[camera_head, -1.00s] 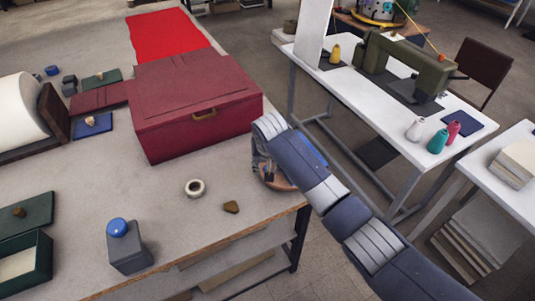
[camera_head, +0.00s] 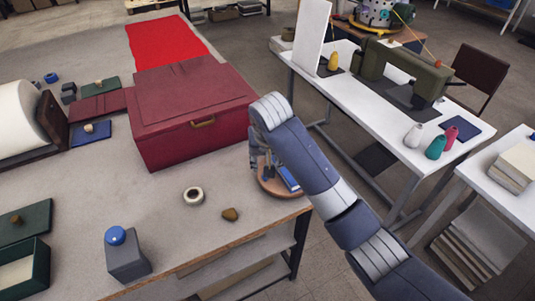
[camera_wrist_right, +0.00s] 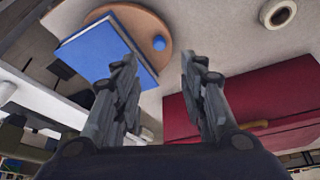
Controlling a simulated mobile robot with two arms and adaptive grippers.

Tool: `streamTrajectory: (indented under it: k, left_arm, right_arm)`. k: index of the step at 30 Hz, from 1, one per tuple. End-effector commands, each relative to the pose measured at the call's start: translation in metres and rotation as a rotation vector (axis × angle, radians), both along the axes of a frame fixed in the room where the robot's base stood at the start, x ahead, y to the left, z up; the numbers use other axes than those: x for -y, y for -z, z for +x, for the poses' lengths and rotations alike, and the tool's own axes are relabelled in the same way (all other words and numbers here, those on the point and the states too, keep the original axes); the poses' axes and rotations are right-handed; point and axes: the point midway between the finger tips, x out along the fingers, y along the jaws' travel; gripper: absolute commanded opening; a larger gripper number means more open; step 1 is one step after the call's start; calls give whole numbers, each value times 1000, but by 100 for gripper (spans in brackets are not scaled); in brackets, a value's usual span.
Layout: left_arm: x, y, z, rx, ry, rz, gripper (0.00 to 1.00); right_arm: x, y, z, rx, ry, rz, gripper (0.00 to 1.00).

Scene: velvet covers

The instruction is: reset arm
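My right arm comes in from the lower right in the head view, its hand over the right edge of the large table. My right gripper (camera_wrist_right: 158,58) is open and empty in the wrist view, with a gap between its two fingers. My left gripper is not in view.
On the table (camera_head: 200,235) are a white ring (camera_head: 193,196), a small brown lump (camera_head: 230,214), a grey block with a blue knob (camera_head: 126,260) and a green box (camera_head: 25,272). A white sewing table (camera_head: 380,110) stands to the right, across a gap of floor.

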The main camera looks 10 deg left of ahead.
Motion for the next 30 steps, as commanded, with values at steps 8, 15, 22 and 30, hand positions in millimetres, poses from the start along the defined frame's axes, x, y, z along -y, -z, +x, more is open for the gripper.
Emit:
streamTrajectory:
  k: [8, 15, 22, 30]
  left_arm:
    - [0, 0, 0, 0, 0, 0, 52]
    - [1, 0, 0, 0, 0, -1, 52]
    - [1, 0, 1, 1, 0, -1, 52]
    - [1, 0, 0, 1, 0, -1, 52]
  right_arm:
    - [2, 6, -4, -7, -2, 9, 39]
    - [26, 57, -44, -58, -18, 92, 39]
    - [77, 107, -102, -86, 3, 158, 39]
    - [156, 146, -183, -91, 52, 145, 39]
